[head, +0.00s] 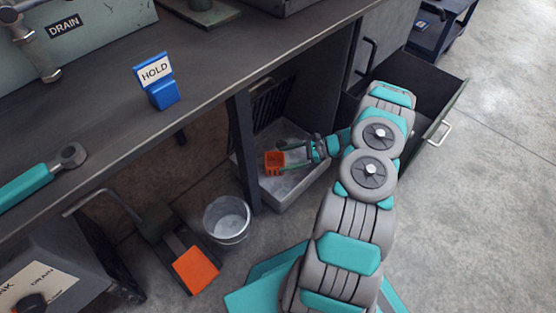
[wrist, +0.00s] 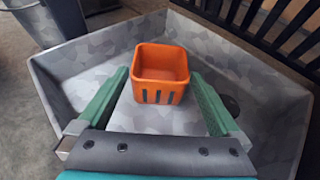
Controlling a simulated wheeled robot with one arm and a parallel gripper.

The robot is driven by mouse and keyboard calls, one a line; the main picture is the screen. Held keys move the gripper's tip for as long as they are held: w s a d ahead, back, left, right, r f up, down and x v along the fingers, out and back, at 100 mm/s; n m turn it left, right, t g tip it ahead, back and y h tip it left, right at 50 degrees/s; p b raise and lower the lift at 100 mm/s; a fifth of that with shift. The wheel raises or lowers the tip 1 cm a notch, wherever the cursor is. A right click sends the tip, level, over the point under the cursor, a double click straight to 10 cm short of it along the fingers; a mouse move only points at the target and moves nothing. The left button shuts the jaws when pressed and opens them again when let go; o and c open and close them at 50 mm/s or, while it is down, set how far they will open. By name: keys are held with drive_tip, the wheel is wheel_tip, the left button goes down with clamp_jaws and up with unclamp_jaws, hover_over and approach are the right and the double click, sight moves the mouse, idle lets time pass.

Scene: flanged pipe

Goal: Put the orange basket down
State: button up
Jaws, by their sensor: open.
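The orange basket (head: 274,160) is small and square with dark slots in its side. It sits upright in a grey tray-like basin (head: 290,196) under the bench; in the wrist view the basket (wrist: 160,75) is near the middle of the basin (wrist: 75,75). My gripper (head: 291,156) reaches into the basin from the right. In the wrist view its green fingers (wrist: 162,100) are open, one on each side of the near part of the basket, with gaps visible beside it. Whether the basket's underside touches the basin floor is hard to tell.
A metal bucket (head: 227,219) stands left of the basin, beside a bench leg (head: 243,150). A black slatted grille (head: 272,103) is behind the basin. An open drawer (head: 437,110) juts out right of my arm. A blue HOLD sign (head: 158,82) stands on the bench top.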

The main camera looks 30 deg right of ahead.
drive_tip(key=shift+v, duration=1.55)
